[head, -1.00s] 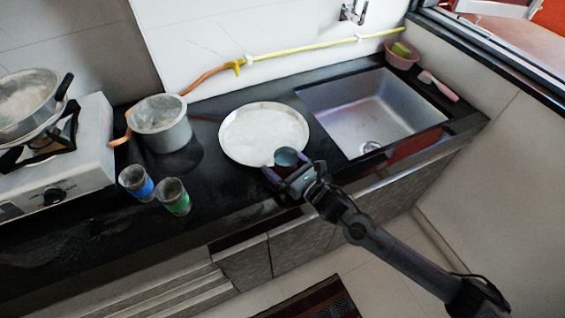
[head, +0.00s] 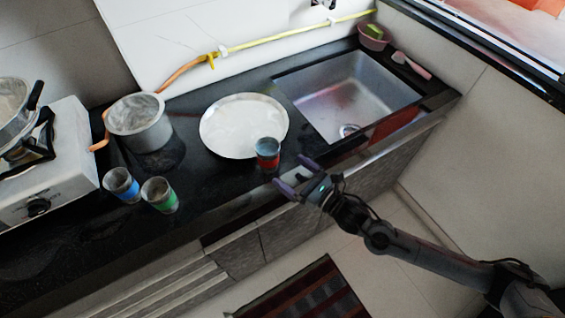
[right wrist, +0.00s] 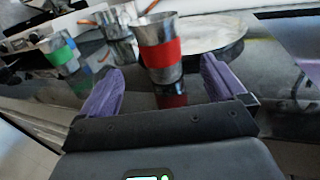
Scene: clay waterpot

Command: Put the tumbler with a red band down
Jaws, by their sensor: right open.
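The metal tumbler with a red band (head: 268,154) stands upright on the black counter, at the front edge of the round plate. In the right wrist view the red-banded tumbler (right wrist: 160,50) is ahead of the purple fingers, with its reflection on the counter below it. My right gripper (head: 293,174) is open and empty, in front of and to the right of the tumbler, apart from it. The open fingers also show in the right wrist view (right wrist: 160,90). My left gripper is not in view.
A blue-banded tumbler (head: 122,186) and a green-banded tumbler (head: 159,195) stand at the left. A pot (head: 140,124) is behind them. The round plate (head: 240,115) lies left of the sink (head: 350,95). A stove (head: 60,165) is at far left.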

